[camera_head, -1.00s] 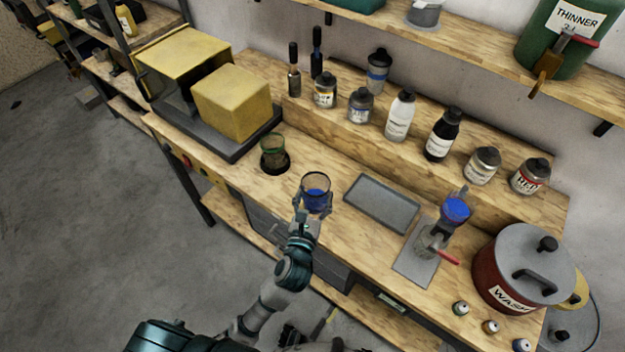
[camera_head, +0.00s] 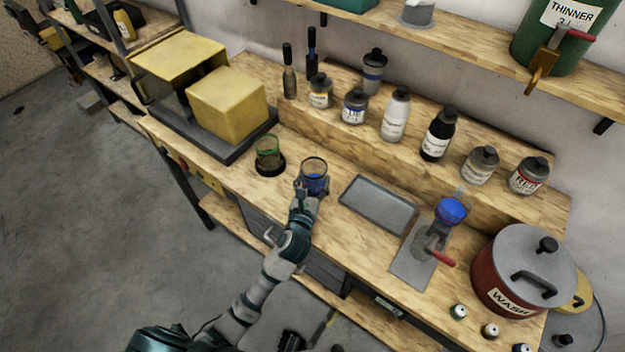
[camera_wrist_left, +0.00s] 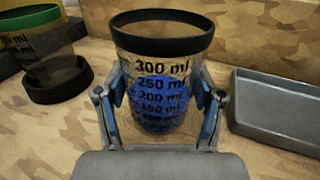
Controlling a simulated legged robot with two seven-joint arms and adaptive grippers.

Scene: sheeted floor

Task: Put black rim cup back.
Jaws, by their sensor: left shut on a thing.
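The black rim cup (camera_head: 313,167) is a clear measuring cup with millilitre marks and blue liquid inside. It also shows in the left wrist view (camera_wrist_left: 160,55), upright between the fingers. My left gripper (camera_head: 312,187) is shut on its sides, one finger on each side. My right gripper is not in view.
An empty grey tray (camera_head: 378,205) lies right of the cup. Beyond it are a stand with a blue-filled cup (camera_head: 450,210) and a red WASH pot (camera_head: 515,270). Several bottles line the raised shelf behind. A yellow block (camera_head: 228,105) sits at the left.

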